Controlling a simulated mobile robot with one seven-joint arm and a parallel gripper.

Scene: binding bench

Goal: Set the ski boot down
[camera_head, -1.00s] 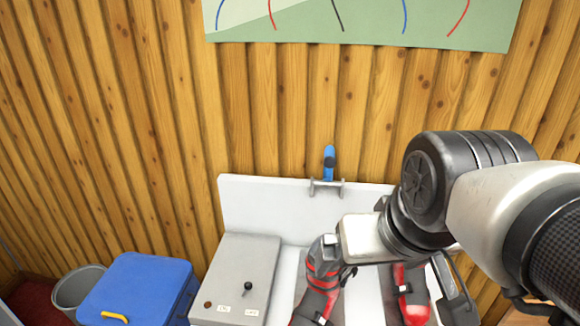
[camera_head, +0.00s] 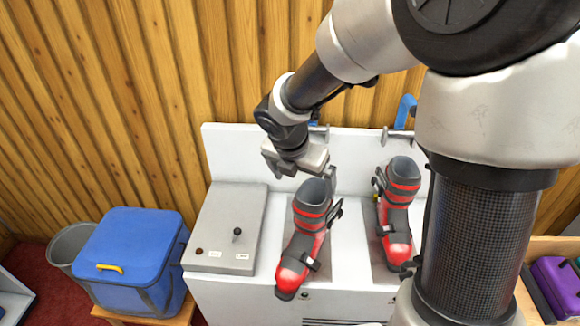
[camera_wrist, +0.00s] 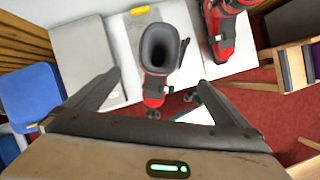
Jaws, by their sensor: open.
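A red and grey ski boot (camera_head: 305,228) stands upright on the white bench, its toe pointing to the front edge. It also shows in the wrist view (camera_wrist: 158,52), seen from above into its dark opening. A second red and grey ski boot (camera_head: 398,210) stands to its right on the bench and shows partly in the wrist view (camera_wrist: 226,28). My gripper (camera_head: 302,172) is open and empty just above and behind the cuff of the left boot. In the wrist view the two fingers of my gripper (camera_wrist: 163,98) are spread wide, with nothing between them.
The white bench (camera_head: 270,140) has a raised back and a grey control box (camera_head: 228,228) with a lever on its left. A blue lidded bin (camera_head: 135,255) and a grey bucket (camera_head: 70,245) stand further left. A purple object (camera_head: 558,285) lies in a wooden rack at right.

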